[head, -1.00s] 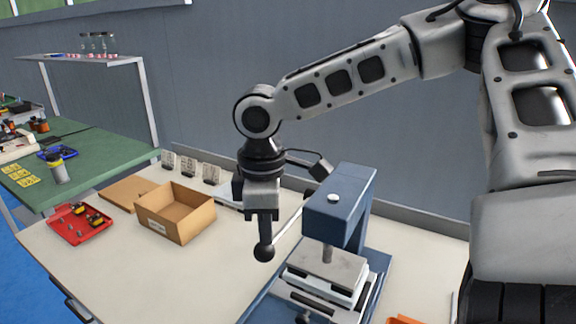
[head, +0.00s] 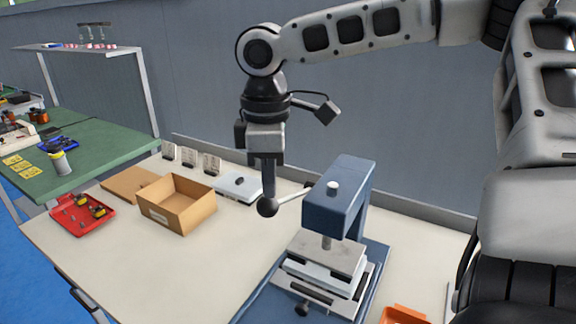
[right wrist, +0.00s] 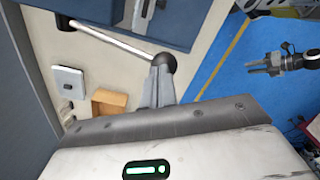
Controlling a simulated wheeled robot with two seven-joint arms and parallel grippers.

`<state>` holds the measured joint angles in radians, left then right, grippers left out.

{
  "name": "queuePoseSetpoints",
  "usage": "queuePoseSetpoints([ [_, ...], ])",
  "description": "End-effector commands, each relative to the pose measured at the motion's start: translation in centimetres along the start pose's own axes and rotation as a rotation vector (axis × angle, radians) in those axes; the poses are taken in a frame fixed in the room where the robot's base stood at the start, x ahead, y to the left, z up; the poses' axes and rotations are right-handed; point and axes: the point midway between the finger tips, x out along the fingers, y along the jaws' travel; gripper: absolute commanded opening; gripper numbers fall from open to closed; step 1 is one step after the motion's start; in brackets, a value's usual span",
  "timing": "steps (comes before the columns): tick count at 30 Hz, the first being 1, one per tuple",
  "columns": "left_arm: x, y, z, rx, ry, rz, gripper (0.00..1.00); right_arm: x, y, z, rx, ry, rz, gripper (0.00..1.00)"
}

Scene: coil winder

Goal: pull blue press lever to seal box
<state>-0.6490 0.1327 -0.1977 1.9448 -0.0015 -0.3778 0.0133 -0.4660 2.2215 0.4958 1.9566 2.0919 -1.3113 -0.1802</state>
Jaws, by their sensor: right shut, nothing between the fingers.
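The blue press (head: 345,185) stands at the front right of the bench. Its thin silver lever (head: 292,198) sticks out to the left and ends in a black ball knob (head: 268,207). My right gripper (head: 268,192) points down, shut, with its tips at the top of the knob and nothing between the fingers. The right wrist view shows the knob (right wrist: 164,62) at the tips. A white box-like slab (head: 318,273) lies under the press plate. My left gripper (right wrist: 258,68) shows small in the right wrist view; its jaw state is unclear.
An open cardboard box (head: 168,217) and a flat brown piece (head: 128,183) lie left of the press. A red tray (head: 75,228) with parts is at the far left. An orange bin (head: 400,315) is at the lower right. The front middle of the bench is clear.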

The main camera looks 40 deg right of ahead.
Motion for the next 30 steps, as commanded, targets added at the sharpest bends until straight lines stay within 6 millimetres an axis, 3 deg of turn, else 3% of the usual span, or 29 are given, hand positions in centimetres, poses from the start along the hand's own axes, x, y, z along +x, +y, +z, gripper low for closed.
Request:
queuePoseSetpoints([
  [7,0.0,0.0,0.0,0.000,0.000,-0.001,0.36,-2.5,1.1,0.6,0.001,0.002,0.001,0.00],
  [30,-0.1,0.1,0.0,0.001,0.001,0.002,0.36,-6.1,3.0,1.7,0.000,0.002,0.002,0.00],
])
